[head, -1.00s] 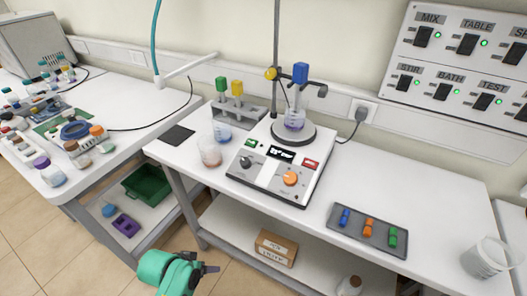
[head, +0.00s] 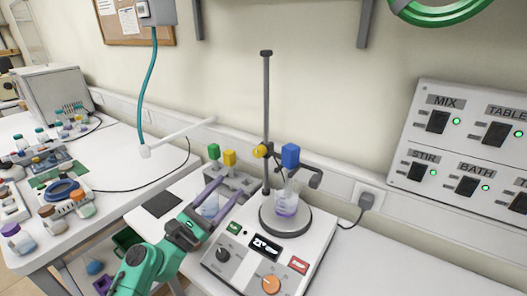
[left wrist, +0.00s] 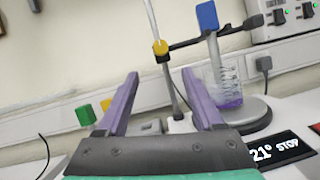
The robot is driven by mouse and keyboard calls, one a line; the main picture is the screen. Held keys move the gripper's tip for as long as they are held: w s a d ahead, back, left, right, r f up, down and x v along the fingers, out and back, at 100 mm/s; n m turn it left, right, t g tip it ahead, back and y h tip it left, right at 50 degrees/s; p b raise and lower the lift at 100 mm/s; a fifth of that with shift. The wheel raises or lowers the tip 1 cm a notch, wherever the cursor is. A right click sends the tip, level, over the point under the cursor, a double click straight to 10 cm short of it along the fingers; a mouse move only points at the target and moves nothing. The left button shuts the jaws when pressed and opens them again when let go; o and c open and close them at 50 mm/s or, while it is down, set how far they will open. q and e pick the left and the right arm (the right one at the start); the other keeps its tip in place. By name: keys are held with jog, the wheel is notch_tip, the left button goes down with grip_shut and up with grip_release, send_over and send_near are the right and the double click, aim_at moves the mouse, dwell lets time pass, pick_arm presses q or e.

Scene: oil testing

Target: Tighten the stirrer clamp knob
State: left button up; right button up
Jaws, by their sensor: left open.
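The yellow clamp knob (head: 260,151) sits on the upright metal rod (head: 266,110) behind the stirrer plate. A dark clamp arm runs from it to the right, past a blue stirrer head (head: 290,156) above a beaker of purple liquid (head: 286,203). My left gripper (head: 230,188) is open and empty, its purple fingers apart, to the left of the rod and below the knob. In the left wrist view the knob (left wrist: 160,47) shows beyond and between the open fingertips (left wrist: 161,75), not touching them. My right gripper is out of view.
A switch panel (head: 465,150) hangs at right.

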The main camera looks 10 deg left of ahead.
aim_at(256, 155)
pick_arm(q)
jog(key=p+x, duration=0.2)
jog(key=x, duration=0.4)
jog(key=p+x, duration=0.2)
jog(key=x, duration=0.3)
jog(key=shift+w+d+r, duration=0.2)
jog(key=shift+d+r, duration=0.05)
jog(key=shift+r, duration=0.15)
jog(key=shift+w, duration=0.1)
jog(key=shift+r, duration=0.15)
jog(key=shift+c, duration=0.3)
grip_shut()
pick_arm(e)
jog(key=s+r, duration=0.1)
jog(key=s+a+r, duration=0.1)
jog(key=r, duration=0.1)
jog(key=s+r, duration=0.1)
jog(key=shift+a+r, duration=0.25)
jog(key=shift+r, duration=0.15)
